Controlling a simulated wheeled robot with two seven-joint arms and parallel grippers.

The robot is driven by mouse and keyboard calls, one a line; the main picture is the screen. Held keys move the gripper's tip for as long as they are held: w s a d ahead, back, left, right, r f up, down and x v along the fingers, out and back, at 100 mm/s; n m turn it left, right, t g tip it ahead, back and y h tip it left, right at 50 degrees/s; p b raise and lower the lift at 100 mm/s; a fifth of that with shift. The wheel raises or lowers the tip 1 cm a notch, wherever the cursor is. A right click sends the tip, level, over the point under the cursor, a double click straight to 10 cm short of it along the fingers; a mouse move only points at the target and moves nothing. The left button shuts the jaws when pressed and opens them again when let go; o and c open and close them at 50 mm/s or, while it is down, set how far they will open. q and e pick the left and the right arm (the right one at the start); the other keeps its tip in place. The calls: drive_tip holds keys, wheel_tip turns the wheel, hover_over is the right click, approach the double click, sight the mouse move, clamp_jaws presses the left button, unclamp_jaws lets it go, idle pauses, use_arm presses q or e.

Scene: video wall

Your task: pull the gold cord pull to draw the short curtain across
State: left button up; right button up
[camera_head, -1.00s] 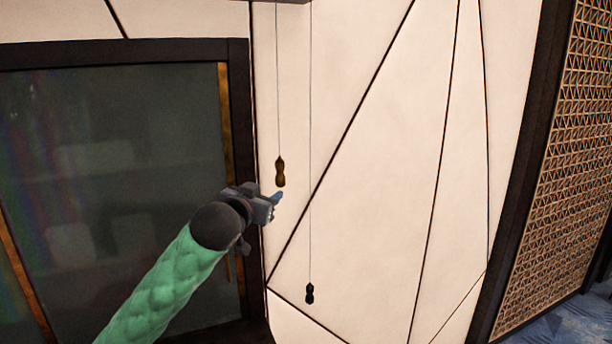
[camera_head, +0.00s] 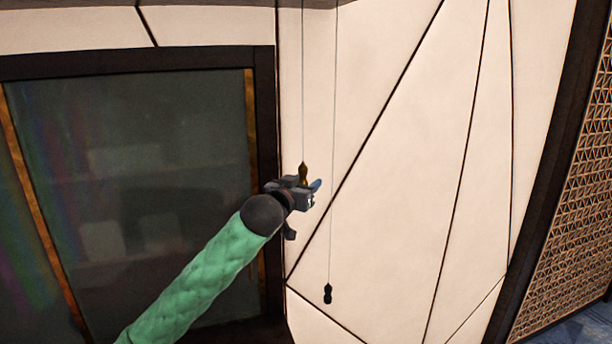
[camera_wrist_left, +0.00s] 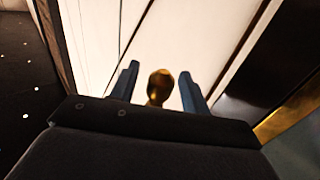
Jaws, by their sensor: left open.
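The gold cord pull (camera_head: 304,170) hangs on a thin cord in front of the cream wall panels. My left gripper (camera_head: 315,188) is at it in the head view and hides its lower part. In the left wrist view the gold pull (camera_wrist_left: 160,86) shows between the two blue fingertips of my left gripper (camera_wrist_left: 160,88), with a gap on each side. The gripper is open. A black cord pull (camera_head: 328,294) hangs lower, to the right, on a second cord. The short curtain cannot be made out. My right gripper is not in view.
A dark glass panel in a black frame (camera_head: 264,110) stands left of the cords, close to my left gripper. A wooden lattice screen (camera_head: 580,190) is at the far right. The cream wall (camera_head: 400,150) between is bare.

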use_arm(q)
drive_tip(key=shift+w+d, duration=0.25)
drive_tip(key=shift+w, duration=0.2)
